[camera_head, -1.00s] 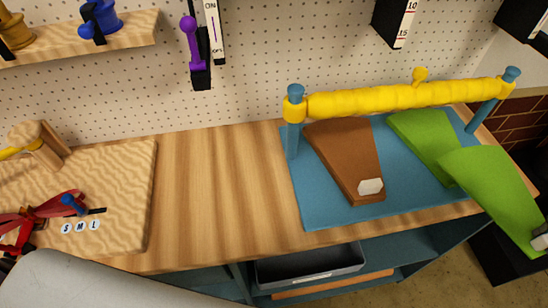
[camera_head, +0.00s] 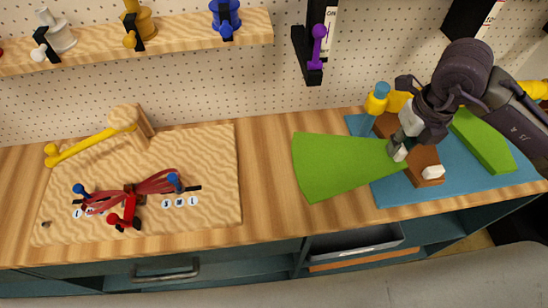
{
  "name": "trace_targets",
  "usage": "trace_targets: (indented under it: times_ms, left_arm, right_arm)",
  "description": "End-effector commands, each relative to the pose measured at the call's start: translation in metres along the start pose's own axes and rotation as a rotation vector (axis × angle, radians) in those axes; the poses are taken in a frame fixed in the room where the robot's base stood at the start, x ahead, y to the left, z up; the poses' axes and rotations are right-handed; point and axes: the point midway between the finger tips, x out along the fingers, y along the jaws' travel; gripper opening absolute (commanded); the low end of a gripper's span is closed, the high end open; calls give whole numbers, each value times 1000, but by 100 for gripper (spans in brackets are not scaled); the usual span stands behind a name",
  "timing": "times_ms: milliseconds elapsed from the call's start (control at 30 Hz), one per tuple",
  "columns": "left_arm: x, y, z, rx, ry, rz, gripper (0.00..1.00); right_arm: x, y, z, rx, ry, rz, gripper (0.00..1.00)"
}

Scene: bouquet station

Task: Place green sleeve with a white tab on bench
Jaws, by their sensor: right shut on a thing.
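A green sleeve (camera_head: 340,166), a flat fan shape, is held over the bare wood of the bench (camera_head: 268,190), left of the blue mat. Its wide end points left and its narrow end is at my right gripper (camera_head: 400,146), which is shut on it. A small white patch shows at that narrow end, partly hidden by the fingers. I cannot tell whether the sleeve touches the bench. A second green sleeve (camera_head: 482,142) and a brown sleeve (camera_head: 428,160) with a white tab lie on the blue mat (camera_head: 400,195). My arm hides part of the brown one. My left gripper is out of view.
A wooden board (camera_head: 205,210) with red ribbon (camera_head: 150,187), a wooden block and a yellow rod lies on the left. Spools stand on the shelf (camera_head: 180,38).

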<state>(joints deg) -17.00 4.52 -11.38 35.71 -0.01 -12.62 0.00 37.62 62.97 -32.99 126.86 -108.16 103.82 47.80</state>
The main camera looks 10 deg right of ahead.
Motion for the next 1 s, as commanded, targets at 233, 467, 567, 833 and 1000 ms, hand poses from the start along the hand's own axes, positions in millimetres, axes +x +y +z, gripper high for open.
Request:
trace_targets:
  times_ms: [233, 467, 567, 833, 1000]
  left_arm:
    - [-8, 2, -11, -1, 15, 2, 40]
    - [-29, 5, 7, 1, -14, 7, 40]
    - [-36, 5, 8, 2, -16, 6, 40]
    - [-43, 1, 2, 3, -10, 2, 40]
    - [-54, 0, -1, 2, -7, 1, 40]
  right_arm:
    - [7, 13, 8, -15, 2, 7, 0]
    - [39, 54, 35, -14, 4, 7, 0]
    - [54, 71, 47, -13, 3, 6, 0]
    - [78, 93, 63, -12, 1, 1, 0]
    - [98, 93, 59, -11, 6, 0, 0]
